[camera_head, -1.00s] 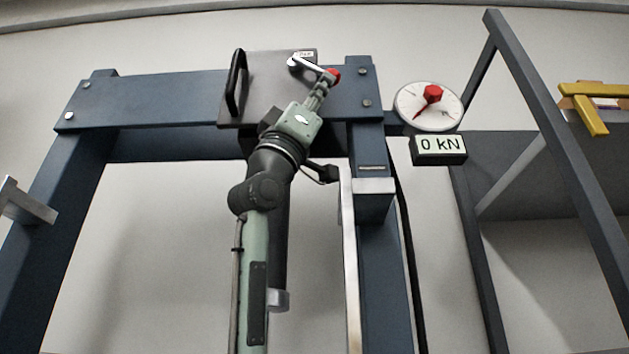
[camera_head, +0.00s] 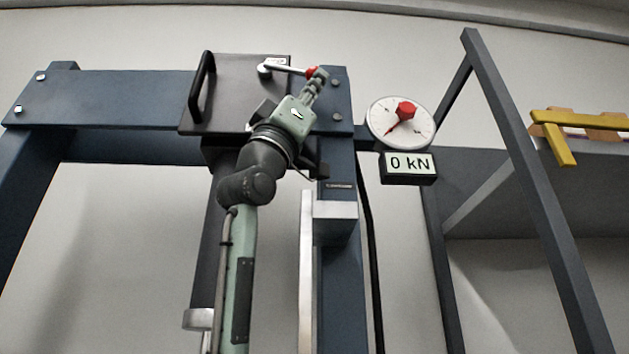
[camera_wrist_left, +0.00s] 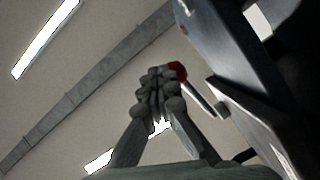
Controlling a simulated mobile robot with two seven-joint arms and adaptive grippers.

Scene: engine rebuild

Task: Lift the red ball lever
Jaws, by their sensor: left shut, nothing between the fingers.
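The lever is a thin silver rod (camera_head: 286,69) on the dark box at the top of the blue press frame. Its red ball (camera_head: 313,71) is at the right end, and the rod lies nearly level. My left gripper (camera_head: 315,80) reaches up from below. Its fingers are shut with nothing between them, and the tips are right at the ball, seemingly under it. In the left wrist view the shut fingers (camera_wrist_left: 157,85) partly hide the red ball (camera_wrist_left: 178,70). Whether they touch it I cannot tell for sure. My right gripper is not in view.
A round gauge (camera_head: 388,121) with a red knob sits right of the box, above a display (camera_head: 408,167) reading 0 kN. A black handle (camera_head: 202,88) stands on the box's left. A slanted dark post (camera_head: 530,180) and a yellow item (camera_head: 560,135) are at the right.

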